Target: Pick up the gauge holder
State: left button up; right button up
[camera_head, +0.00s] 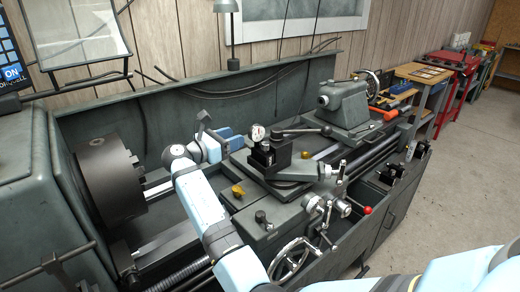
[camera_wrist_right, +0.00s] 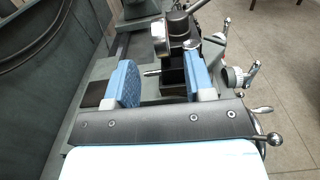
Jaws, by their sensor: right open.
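The gauge holder (camera_head: 262,150), a dark block with a round white-faced dial gauge (camera_head: 257,133), sits on the lathe's tool post, right of my right gripper (camera_head: 226,143) in the head view. In the right wrist view my right gripper (camera_wrist_right: 161,82) is open. Its two blue-padded fingers stand wide apart. The gauge (camera_wrist_right: 161,38) shows edge-on beyond the fingertips, nearer the right finger, with the dark holder behind it. I see no contact, but the right finger hides part of the holder. My left gripper is not in view.
The lathe chuck (camera_head: 108,178) stands left of my right arm and the tailstock (camera_head: 345,103) at the back right. A lever (camera_head: 305,130) reaches out beside the gauge holder. Open floor lies to the right.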

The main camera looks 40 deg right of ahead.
aim_at(251, 131)
jog(key=d, duration=0.3)
jog(key=d+p, duration=0.1)
jog(key=d, duration=0.5)
jog(key=shift+w+d+f, duration=0.2)
jog(key=shift+w+d, duration=0.05)
jog(key=shift+w, duration=0.1)
jog(key=shift+a, duration=0.1)
grip_shut()
jog(key=shift+r, duration=0.1)
dwell(0.8)
